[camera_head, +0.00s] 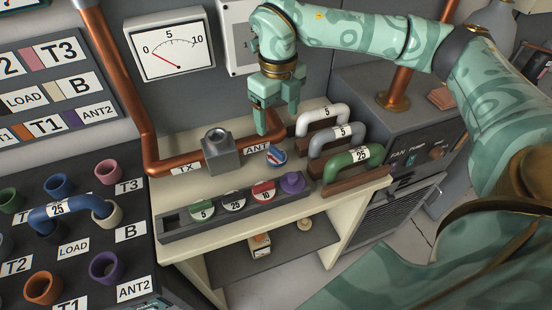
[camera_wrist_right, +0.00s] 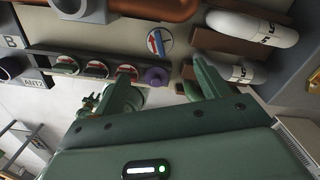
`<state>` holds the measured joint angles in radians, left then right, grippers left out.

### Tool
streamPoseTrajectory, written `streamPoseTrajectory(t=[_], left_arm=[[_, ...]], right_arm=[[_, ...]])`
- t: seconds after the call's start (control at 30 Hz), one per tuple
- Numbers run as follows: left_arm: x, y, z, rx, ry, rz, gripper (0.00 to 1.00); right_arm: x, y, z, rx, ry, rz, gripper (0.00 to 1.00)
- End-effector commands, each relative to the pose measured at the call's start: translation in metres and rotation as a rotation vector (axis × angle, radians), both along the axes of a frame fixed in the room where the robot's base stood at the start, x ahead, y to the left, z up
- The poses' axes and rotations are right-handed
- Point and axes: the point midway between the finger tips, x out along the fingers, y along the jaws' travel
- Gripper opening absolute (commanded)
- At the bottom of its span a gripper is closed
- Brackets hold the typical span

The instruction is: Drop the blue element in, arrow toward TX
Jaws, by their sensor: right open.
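The blue element (camera_head: 276,156) is a small disc with a blue and white face and a red mark. It lies on the cream bench just below the ANT label, and it shows beyond the fingertips in the right wrist view (camera_wrist_right: 160,42). The grey socket block (camera_head: 219,150) sits in the copper line between the TX label (camera_head: 185,169) and the ANT label (camera_head: 257,147); its round top opening looks empty. My right gripper (camera_head: 277,122) is open and empty, pointing down behind and above the element, near the copper pipe.
A grey rack (camera_head: 172,238) in front holds green, black and red elements and a purple knob-like piece; its left slot looks empty. White, grey and green U-links (camera_head: 352,166) stand on brown blocks at right. A patch panel (camera_head: 75,250) is at left.

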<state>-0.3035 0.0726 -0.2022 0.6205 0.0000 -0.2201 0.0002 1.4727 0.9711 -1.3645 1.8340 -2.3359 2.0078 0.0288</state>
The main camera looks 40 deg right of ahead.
Motion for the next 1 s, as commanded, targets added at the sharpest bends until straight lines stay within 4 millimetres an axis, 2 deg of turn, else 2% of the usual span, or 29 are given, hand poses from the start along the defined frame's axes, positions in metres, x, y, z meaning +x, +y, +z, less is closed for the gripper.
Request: streamPoseTrajectory(t=[0.03, 0.23, 0.53, 0.8, 1.0], left_arm=[[-0.002, 0.001, -0.007, 0.001, 0.006, -0.001, 0.32], [-0.005, 0.002, -0.019, 0.003, 0.014, -0.002, 0.32], [-0.006, 0.006, -0.025, 0.007, 0.018, -0.002, 0.32], [-0.012, 0.007, -0.041, 0.009, 0.032, -0.001, 0.32], [-0.011, 0.007, -0.04, 0.009, 0.03, 0.0, 0.32]], right_arm=[[-0.001, 0.0, -0.02, 0.0, 0.008, 0.0, 0.75], [0.0, 0.0, -0.062, 0.0, 0.004, 0.001, 0.75], [0.001, 0.0, -0.085, 0.0, 0.001, 0.003, 0.75], [0.001, 0.001, -0.127, 0.001, 0.003, 0.003, 0.75], [0.002, 0.001, -0.127, 0.0, -0.001, 0.004, 0.75]])
